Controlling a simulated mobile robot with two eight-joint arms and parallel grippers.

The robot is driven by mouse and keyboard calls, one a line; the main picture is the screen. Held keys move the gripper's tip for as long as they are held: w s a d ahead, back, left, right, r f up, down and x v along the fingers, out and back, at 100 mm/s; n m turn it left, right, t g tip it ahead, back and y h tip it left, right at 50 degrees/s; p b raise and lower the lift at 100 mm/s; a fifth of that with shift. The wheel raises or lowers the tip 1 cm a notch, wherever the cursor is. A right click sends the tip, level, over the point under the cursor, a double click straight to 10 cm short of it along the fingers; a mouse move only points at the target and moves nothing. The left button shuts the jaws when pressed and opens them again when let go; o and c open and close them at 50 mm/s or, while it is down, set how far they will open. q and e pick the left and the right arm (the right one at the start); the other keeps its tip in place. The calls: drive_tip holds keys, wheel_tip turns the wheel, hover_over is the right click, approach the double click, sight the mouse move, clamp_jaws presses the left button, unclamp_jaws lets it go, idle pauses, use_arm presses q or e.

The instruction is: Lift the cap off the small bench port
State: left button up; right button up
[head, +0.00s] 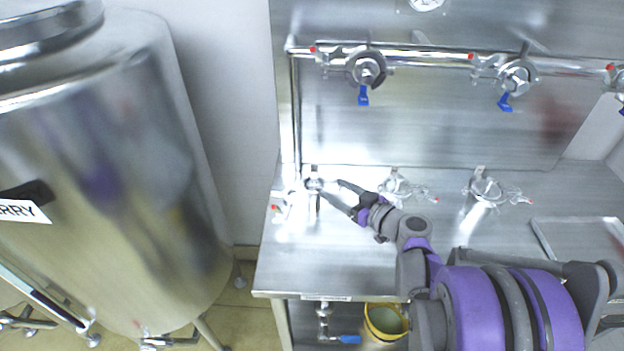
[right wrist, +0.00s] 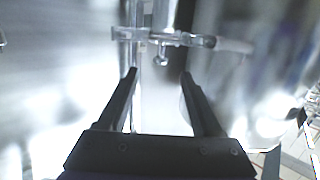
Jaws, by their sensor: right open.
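The small bench port (head: 314,184) is a shiny metal fitting at the left end of the steel bench, with a short post below its round top. My right gripper (head: 331,187) reaches it from the right, its fingers open and pointing at the fitting. In the right wrist view a clear-metallic clamp or cap edge with a small knob (right wrist: 162,42) lies just beyond and between the open fingertips (right wrist: 158,73). Nothing is held between the fingers. Glare hides whether they touch the fitting, and I cannot tell cap from clamp. My left gripper is not in view.
Two more clamped bench ports (head: 398,186) (head: 486,188) stand to the right. A pipe with blue-handled valves (head: 365,70) runs along the back panel. A large steel tank (head: 110,170) stands left. A yellow bucket (head: 385,322) is below the bench's front edge.

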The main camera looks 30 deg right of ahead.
sight(317, 178)
drive_tip(key=x, duration=0.2)
drive_tip(key=shift+w+a, duration=0.3)
drive_tip(key=shift+w, duration=0.05)
drive_tip(key=x, duration=0.6)
drive_tip(key=shift+w+d+p, duration=0.1)
drive_tip(key=shift+p, duration=0.2)
clamp_jaws()
